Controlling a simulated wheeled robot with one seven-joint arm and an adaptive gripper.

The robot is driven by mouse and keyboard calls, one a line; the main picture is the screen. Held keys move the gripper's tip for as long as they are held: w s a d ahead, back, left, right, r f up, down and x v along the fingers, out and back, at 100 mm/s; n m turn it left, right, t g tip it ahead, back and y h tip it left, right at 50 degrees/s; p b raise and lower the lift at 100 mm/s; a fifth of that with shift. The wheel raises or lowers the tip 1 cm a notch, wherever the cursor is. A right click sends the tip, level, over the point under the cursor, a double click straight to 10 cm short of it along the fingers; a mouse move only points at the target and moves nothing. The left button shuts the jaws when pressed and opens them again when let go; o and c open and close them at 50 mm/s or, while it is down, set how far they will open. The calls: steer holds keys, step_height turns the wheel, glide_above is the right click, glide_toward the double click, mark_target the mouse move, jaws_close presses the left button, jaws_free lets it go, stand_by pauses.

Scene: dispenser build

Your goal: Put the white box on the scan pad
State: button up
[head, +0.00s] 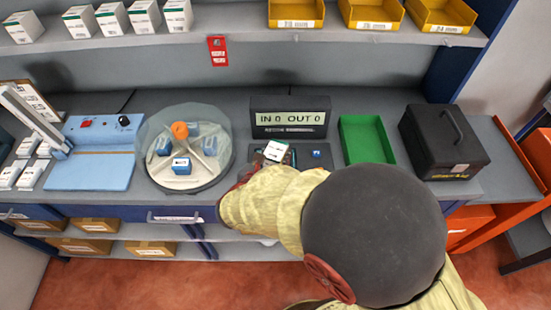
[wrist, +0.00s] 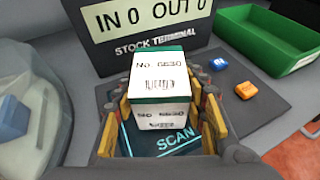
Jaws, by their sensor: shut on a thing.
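The white box (wrist: 163,85) has green edges, a barcode and "No 6630" printed on it. My gripper (wrist: 164,112) is shut on it, with a finger on each side. The box (head: 275,150) also shows in the head view, just beyond my arm, which hides most of the gripper there. The scan pad (wrist: 176,143) is dark with a teal outline and the word SCAN. The box is over the pad's far part and hides it; I cannot tell whether its underside touches the pad.
The stock terminal (head: 289,117) reads IN 0 OUT 0 just behind the box. A blue button (wrist: 218,64) and an orange button (wrist: 246,90) sit right of it. A green tray (head: 366,139) and black case (head: 444,142) stand right, a round dispenser (head: 222,176) left.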

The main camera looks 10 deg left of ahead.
steer(key=shift+f, duration=0.4)
steer(key=shift+f, duration=0.15)
steer(key=o, duration=1.3)
